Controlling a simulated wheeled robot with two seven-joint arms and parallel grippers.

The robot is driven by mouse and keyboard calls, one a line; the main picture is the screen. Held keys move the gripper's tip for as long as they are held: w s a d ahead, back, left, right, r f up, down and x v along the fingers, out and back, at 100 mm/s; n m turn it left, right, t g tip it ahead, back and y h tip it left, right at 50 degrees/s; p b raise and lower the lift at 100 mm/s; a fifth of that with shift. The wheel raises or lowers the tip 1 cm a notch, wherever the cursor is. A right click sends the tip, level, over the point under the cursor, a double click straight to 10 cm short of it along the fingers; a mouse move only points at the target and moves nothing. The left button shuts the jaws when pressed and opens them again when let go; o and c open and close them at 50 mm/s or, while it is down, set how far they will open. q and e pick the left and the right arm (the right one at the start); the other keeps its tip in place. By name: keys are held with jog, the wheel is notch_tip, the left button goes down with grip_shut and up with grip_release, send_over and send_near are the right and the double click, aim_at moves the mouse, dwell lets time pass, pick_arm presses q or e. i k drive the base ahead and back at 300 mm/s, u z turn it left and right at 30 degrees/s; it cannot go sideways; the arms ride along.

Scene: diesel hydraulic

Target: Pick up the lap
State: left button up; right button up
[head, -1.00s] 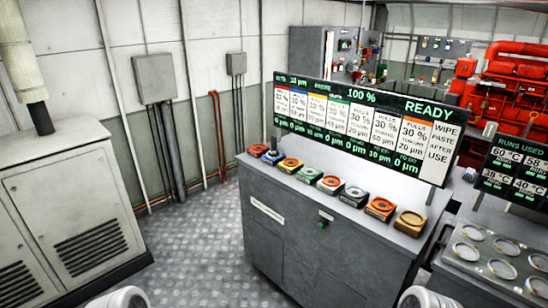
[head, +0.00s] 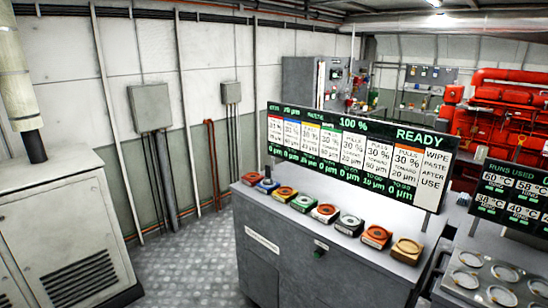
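A row of several small square blocks with round discs on top runs along the front edge of the grey cabinet's top (head: 330,188). From left they include a red block (head: 252,178), a blue block (head: 267,186) with a small dark upright piece on it, an orange block (head: 285,193), a green block (head: 304,203) and, at the right end, a tan block (head: 406,250). I cannot tell for sure which piece is the lap; the dark upright piece on the blue block is unlike the rest. Neither of my grippers is in view.
A wide sign reading READY (head: 355,152) stands behind the blocks. A tray with round cups (head: 495,280) is at the lower right, under a smaller sign (head: 510,192). A beige cabinet (head: 70,220) stands left. The metal floor (head: 190,260) between is clear.

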aim_at(268, 180)
jog(key=u, duration=0.75)
jog(key=i, duration=1.55)
jog(key=u, duration=0.25)
